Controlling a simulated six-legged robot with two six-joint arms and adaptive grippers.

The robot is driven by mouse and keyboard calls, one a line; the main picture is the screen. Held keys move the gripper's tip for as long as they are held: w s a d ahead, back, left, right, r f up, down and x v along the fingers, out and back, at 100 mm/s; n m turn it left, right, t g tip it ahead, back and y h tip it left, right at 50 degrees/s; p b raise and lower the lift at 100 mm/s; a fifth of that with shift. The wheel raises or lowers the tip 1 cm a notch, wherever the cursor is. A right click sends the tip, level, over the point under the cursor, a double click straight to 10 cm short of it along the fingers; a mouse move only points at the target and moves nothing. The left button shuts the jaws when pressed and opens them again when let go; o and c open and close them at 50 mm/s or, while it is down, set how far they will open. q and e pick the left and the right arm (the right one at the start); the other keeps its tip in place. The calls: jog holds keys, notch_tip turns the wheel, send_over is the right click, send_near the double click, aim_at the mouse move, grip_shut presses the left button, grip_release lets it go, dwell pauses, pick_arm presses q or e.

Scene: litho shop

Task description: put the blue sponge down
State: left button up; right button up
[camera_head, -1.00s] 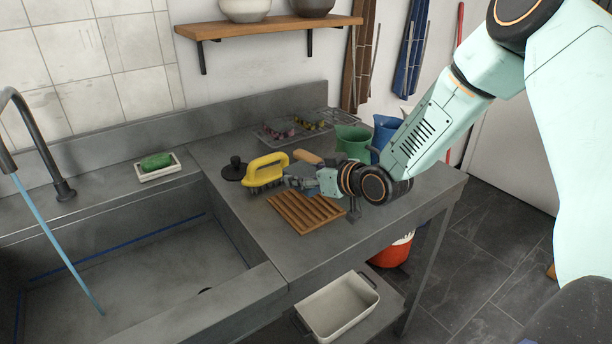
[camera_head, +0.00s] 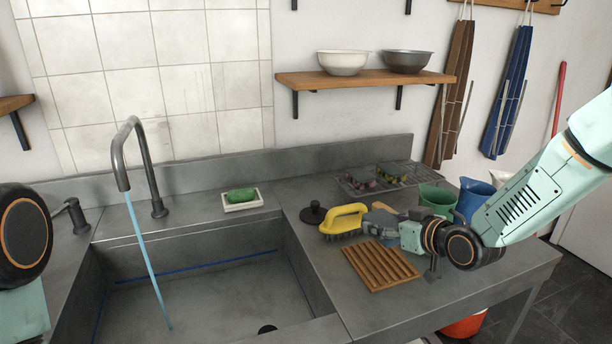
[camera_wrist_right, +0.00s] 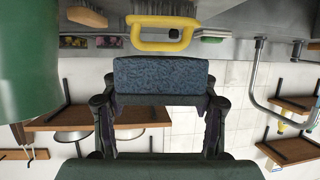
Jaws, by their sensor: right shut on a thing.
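My right gripper (camera_head: 380,228) is low over the counter (camera_head: 345,300), beside the yellow-handled brush (camera_head: 343,219) and behind the slatted wooden rack (camera_head: 380,265). In the right wrist view the blue sponge (camera_wrist_right: 160,78), a dark blue speckled block, sits between the two fingers, which are shut on it. In the head view the sponge is mostly hidden by the gripper; I cannot tell whether it touches the counter. My left gripper is out of view.
A black round-knobbed thing (camera_head: 312,213) stands left of the brush. A green cup (camera_head: 437,201) and a blue jug (camera_head: 472,199) stand close to my right arm. Left is the sink (camera_head: 215,295) with running water; green soap (camera_head: 241,195) lies in a white dish behind it.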

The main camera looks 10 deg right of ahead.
jog(key=shift+s+a+f+y, duration=0.1)
jog(key=shift+a+f+y, duration=0.1)
jog(key=shift+y, duration=0.1)
jog(key=s+a+f+n+y, duration=0.1)
jog(key=s+a, duration=0.1)
jog(key=s, duration=0.1)
jog(key=s+a+f+n+g+y, duration=0.1)
jog(key=s+a+f+n+y, duration=0.1)
jog(key=s, duration=0.1)
jog(key=s+a+f+n+g+y+b, duration=0.1)
jog(key=s+a+f, duration=0.1)
jog(key=s, duration=0.1)
jog(key=shift+s+a+f+n+y, duration=0.1)
jog(key=shift+s+f+n+y, duration=0.1)
jog(key=shift+n+y, duration=0.15)
jog(key=s+a+n+g+b, duration=0.1)
jog(key=s, duration=0.2)
jog(key=s+a+f+n+g+y+b, duration=0.1)
jog(key=s+a, duration=0.1)
jog(key=s, duration=0.1)
jog(key=s+a+f+n+g+y+b, duration=0.1)
jog(key=s+a, duration=0.1)
jog(key=s, duration=0.1)
jog(key=shift+s+a+n+y+b, duration=0.15)
jog(key=shift+s+n+y+b, duration=0.1)
jog(key=shift+s+b, duration=0.1)
jog(key=shift+w, duration=0.1)
jog(key=shift+b, duration=0.3)
jog(key=shift+d, duration=0.2)
